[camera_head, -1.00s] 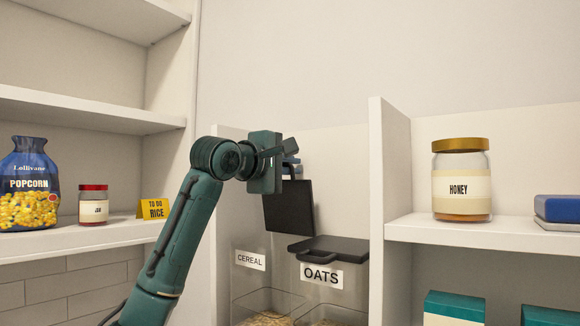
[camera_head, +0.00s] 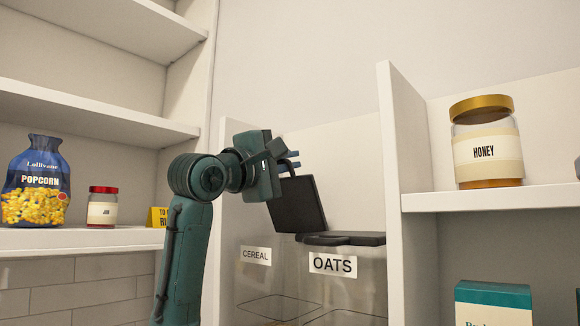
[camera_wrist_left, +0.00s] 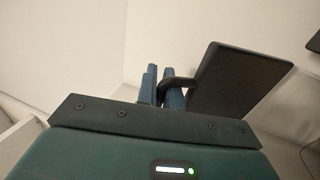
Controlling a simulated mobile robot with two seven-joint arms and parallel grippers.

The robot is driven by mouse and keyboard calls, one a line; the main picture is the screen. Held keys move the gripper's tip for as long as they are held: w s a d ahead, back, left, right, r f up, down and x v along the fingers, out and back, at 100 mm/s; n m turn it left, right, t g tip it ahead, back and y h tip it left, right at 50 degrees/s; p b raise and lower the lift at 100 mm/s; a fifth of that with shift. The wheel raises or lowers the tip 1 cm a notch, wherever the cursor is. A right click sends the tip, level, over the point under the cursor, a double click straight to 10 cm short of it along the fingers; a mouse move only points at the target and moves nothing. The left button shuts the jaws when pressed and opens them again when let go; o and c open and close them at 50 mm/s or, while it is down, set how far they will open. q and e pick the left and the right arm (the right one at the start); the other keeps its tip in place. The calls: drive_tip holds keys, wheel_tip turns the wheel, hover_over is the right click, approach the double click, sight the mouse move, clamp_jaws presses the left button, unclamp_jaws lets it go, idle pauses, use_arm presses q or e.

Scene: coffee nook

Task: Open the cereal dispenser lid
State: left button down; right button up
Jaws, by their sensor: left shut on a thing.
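The cereal dispenser (camera_head: 258,275) is a clear container with a CEREAL label, left of the OATS dispenser (camera_head: 345,285). Its black lid (camera_head: 298,205) stands raised and tilted in the head view. My left gripper (camera_head: 290,162) is at the lid's upper edge. In the left wrist view the blue fingers (camera_wrist_left: 162,88) are shut on the curved handle of the black lid (camera_wrist_left: 238,88). The OATS lid (camera_head: 345,239) lies flat and closed. My right gripper is in neither view.
A white upright divider (camera_head: 398,180) stands right of the dispensers, with a honey jar (camera_head: 487,150) on the shelf beyond it. A popcorn bag (camera_head: 38,180), a red-capped jar (camera_head: 102,207) and a yellow sign (camera_head: 158,217) stand on the left shelf. Open space lies above the dispensers.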

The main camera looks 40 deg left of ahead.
use_arm(q)
drive_tip(key=c, duration=1.8)
unclamp_jaws()
